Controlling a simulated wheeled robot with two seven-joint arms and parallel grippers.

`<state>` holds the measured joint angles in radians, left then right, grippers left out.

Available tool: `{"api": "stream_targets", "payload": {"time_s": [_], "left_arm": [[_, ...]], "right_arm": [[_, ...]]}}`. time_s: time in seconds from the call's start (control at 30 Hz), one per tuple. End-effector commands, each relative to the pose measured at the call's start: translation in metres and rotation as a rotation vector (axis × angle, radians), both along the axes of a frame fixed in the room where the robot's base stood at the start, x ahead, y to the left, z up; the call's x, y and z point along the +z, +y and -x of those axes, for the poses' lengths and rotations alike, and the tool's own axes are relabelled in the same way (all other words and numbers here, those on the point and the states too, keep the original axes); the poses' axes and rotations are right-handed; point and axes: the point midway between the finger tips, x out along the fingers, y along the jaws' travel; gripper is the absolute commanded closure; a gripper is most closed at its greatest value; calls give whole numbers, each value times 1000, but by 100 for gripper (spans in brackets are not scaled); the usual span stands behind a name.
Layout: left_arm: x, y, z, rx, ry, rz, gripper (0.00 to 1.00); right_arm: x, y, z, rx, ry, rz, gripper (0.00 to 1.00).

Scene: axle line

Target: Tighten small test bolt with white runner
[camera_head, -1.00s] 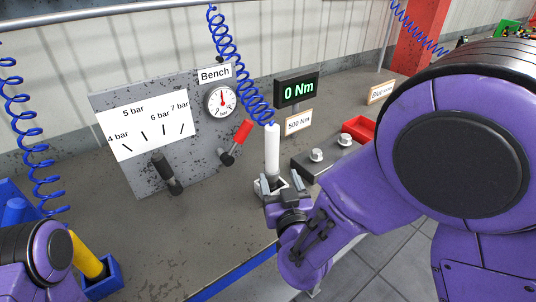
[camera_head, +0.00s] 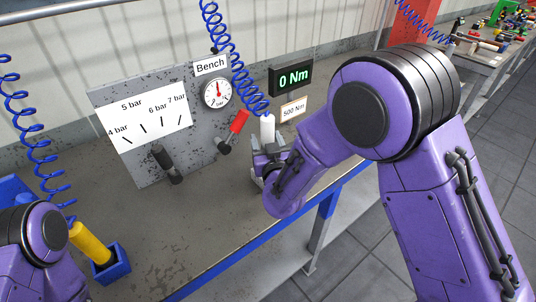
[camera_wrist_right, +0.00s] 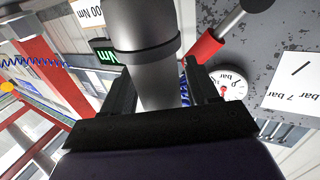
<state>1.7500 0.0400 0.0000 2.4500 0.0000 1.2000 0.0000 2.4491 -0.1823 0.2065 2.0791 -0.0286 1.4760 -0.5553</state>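The white runner (camera_head: 267,129) stands upright on the bench under a blue coiled hose. My right gripper (camera_head: 268,158) is at its lower body. In the right wrist view the runner (camera_wrist_right: 158,85) looks grey and lies between the two dark fingers (camera_wrist_right: 163,90); a gap shows on its right side, so the fingers look open around it. My right arm hides the block with the test bolts in the head view. My left arm shows at the bottom left, but its gripper is out of view.
A grey panel (camera_head: 190,165) with a pressure scale, a black lever, a red-handled valve (camera_head: 238,122) and a gauge (camera_head: 217,93) stands left of the runner. A 0 Nm display (camera_head: 290,79) is behind. A yellow runner (camera_head: 90,243) stands in a blue holder.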

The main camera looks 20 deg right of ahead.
Motion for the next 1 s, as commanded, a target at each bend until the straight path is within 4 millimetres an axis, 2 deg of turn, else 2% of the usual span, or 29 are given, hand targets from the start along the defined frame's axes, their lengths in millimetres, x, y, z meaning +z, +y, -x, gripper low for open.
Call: {"api": "stream_targets", "payload": {"time_s": [0.03, 0.1, 0.17, 0.57, 0.77, 1.0], "left_arm": [[0, 0, 0, 0, 0, 0, 42], [0, 0, 0, 0, 0, 0, 42], [0, 0, 0, 0, 0, 0, 42], [-1, 0, 0, 0, 0, 0, 42], [-4, 0, 0, 0, 0, 0, 42], [-8, 0, 0, 0, 0, 0, 42]], "right_arm": [[0, 0, 0, 0, 0, 0, 59], [0, 0, 0, 0, 0, 0, 82], [0, 0, 0, 0, 0, 0, 100], [6, 0, 0, -1, -5, -1, 100], [30, 0, 0, -1, -8, -3, 100], [69, 0, 0, -1, -9, -3, 100]]}}
